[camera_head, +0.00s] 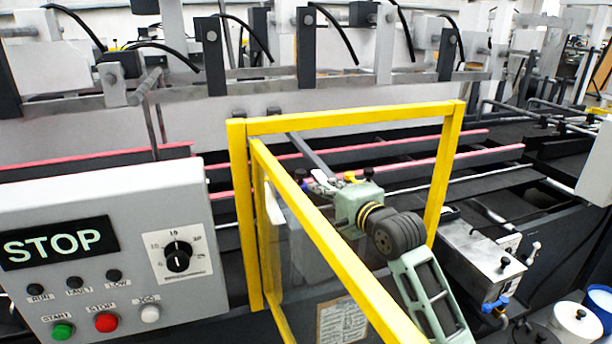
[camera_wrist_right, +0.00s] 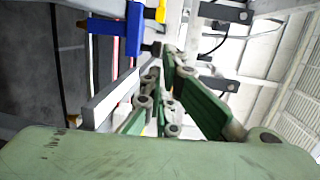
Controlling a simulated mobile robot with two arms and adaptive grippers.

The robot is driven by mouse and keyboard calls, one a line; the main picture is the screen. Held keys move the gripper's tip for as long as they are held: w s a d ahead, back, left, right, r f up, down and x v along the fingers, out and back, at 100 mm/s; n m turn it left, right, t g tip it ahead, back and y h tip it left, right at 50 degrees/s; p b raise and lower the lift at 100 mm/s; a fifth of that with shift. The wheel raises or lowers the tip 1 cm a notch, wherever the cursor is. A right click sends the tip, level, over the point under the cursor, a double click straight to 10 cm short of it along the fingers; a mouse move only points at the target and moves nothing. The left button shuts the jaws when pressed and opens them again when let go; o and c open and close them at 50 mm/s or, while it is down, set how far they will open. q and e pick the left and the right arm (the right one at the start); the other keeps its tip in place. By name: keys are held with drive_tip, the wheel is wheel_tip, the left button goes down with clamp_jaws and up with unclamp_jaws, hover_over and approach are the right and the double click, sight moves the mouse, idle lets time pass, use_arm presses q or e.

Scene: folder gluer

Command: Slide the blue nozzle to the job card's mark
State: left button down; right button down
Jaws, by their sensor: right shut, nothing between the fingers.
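The blue nozzle (camera_wrist_right: 134,30) shows in the right wrist view, upper left of the fingers, beside a grey bar. My left gripper is out of view.
The yellow guard frame (camera_head: 345,118) stands around my right wrist. A control panel (camera_head: 110,240) with a STOP display is at left. Red-edged rails (camera_head: 480,155) run behind the guard. A metal box (camera_head: 470,255) with a blue valve is at right.

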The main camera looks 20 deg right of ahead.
sight(303, 174)
drive_tip(key=p+x, duration=0.1)
drive_tip(key=x, duration=0.8)
drive_tip(key=shift+p, duration=0.3)
